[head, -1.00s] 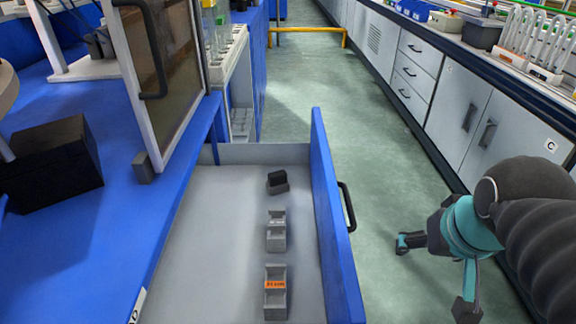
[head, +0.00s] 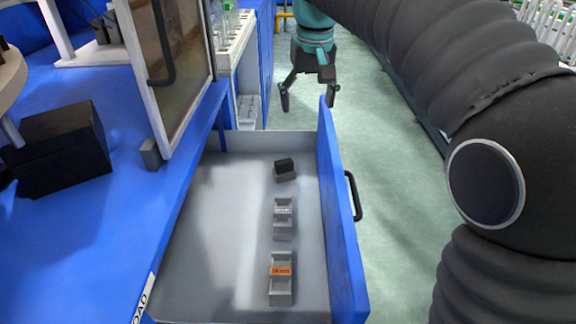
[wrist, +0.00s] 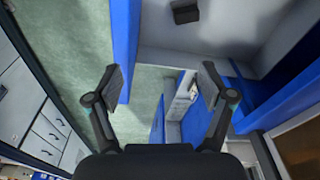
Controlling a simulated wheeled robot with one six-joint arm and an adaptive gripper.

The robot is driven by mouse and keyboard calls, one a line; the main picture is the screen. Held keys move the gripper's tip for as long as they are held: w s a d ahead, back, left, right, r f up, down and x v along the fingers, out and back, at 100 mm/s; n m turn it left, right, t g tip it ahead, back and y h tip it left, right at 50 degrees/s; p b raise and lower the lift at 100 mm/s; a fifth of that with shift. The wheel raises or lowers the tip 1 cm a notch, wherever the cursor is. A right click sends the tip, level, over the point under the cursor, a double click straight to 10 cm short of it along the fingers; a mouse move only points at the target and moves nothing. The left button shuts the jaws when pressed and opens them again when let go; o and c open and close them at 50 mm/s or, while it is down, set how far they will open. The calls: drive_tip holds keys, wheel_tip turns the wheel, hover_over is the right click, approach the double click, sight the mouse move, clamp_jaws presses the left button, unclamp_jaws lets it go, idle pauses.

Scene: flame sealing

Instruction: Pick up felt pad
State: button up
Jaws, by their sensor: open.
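The felt pad (head: 284,163) looks like a small black block sitting on a small grey holder (head: 286,176) near the far end of the open drawer (head: 190,285). A dark block that looks like it shows at the top of the wrist view (wrist: 186,12). My gripper (head: 308,93) is open and empty, its fingers pointing down. In the head view it appears beyond the pad, above the drawer's far end. In the wrist view my gripper (wrist: 161,84) has its two fingers spread wide, with the pad beyond them.
Two grey holders stand in the drawer, one plain (head: 283,220) and one with an orange label (head: 281,279). The drawer's blue front (head: 338,200) stands on the right. A black box (head: 60,150) rests on the blue bench at left, next to a framed door (head: 180,60).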

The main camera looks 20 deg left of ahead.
drive_tip(key=a, duration=0.2)
drive_tip(key=n+g+b, duration=0.1)
drive_tip(key=n+b, duration=0.1)
drive_tip(key=b, duration=0.1)
approach(284, 161)
drive_tip(key=shift+h, duration=0.4)
wheel_tip(284, 161, down, 7)
drive_tip(key=shift+s+r, duration=0.15)
drive_tip(key=shift+s, duration=0.05)
drive_tip(key=shift+w+a+f, duration=0.15)
drive_tip(key=shift+f, duration=1.2)
drive_tip(key=shift+w+a+f, duration=0.15)
drive_tip(key=shift+f, duration=1.2)
drive_tip(key=c, duration=1.3)
drive_tip(key=shift+c, duration=0.2)
drive_tip(key=shift+r, duration=0.15)
